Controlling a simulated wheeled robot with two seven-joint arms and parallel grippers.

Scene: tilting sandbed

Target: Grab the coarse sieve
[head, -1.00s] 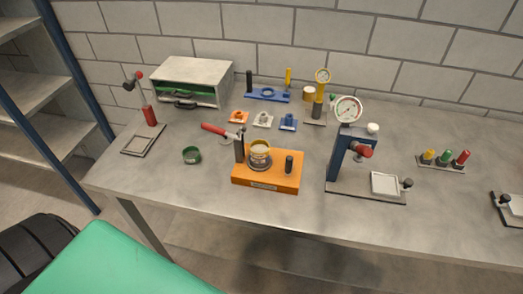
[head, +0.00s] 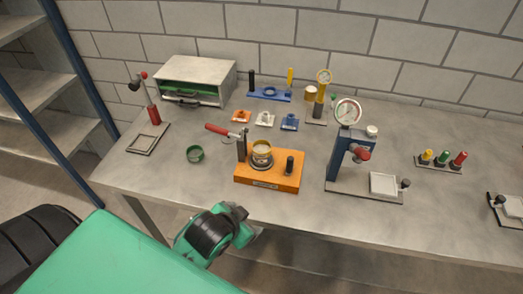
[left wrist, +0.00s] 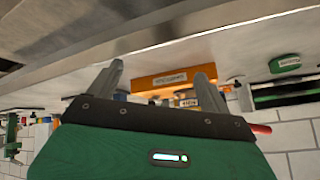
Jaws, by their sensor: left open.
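No label is legible enough to tell which ring is the coarse sieve. A green ring (head: 195,154) lies on the bench at the left front; it also shows at the right of the left wrist view (left wrist: 285,63). A brass-rimmed round cup (head: 261,149) sits on the orange base (head: 268,182), beside a dark post. The orange base also shows in the left wrist view (left wrist: 153,83), seen upside down between my fingers. My left gripper (left wrist: 160,70) is open and empty, in front of the bench's near edge and apart from both. My right gripper is out of view.
A press with a dial (head: 347,150) stands right of the orange base. A red-handled stand (head: 152,115) and a grey cabinet (head: 197,80) are at the left. Small blocks and a blue rack (head: 268,94) stand behind. Bench surface around the green ring is clear.

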